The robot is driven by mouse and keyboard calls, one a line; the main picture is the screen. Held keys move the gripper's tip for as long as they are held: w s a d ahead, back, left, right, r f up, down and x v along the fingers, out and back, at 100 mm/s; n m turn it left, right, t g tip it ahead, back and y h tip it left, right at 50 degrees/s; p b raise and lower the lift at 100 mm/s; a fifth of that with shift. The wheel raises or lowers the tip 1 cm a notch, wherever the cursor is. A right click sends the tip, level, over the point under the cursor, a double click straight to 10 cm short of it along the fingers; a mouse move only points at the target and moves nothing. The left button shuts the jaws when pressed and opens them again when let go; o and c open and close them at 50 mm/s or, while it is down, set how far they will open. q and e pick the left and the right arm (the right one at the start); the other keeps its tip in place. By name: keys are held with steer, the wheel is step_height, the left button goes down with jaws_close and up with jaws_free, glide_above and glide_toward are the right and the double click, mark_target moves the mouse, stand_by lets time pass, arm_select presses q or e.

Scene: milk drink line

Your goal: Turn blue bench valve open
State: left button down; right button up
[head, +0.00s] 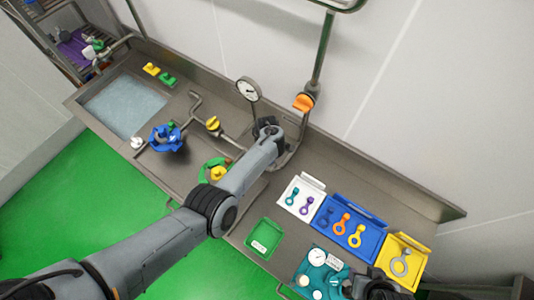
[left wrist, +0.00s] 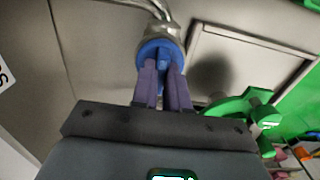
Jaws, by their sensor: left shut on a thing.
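The blue bench valve (left wrist: 150,46) shows in the left wrist view as a round blue body with a blue handle, below a metal pipe. My left gripper (left wrist: 162,72) has its two purple-grey fingers closed on both sides of the blue handle.
A green handwheel (left wrist: 243,106) is right of the left gripper. A gauge (head: 248,89) and orange valve (head: 303,103) stand behind the wrist. A blue fitting (head: 168,139) is at left. White (head: 312,183), blue (head: 374,222) and yellow (head: 416,252) trays and a green tray (head: 264,238) lie right.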

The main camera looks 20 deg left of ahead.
stand_by(0.3)
arm_select(q)
steer(key=c, duration=1.1)
jaws_free()
steer(key=shift+c, duration=0.2)
steer(key=shift+r, duration=0.15)
step_height(320, 180, up, 11)
steer(key=p, duration=0.3)
steer(key=shift+f, duration=0.2)
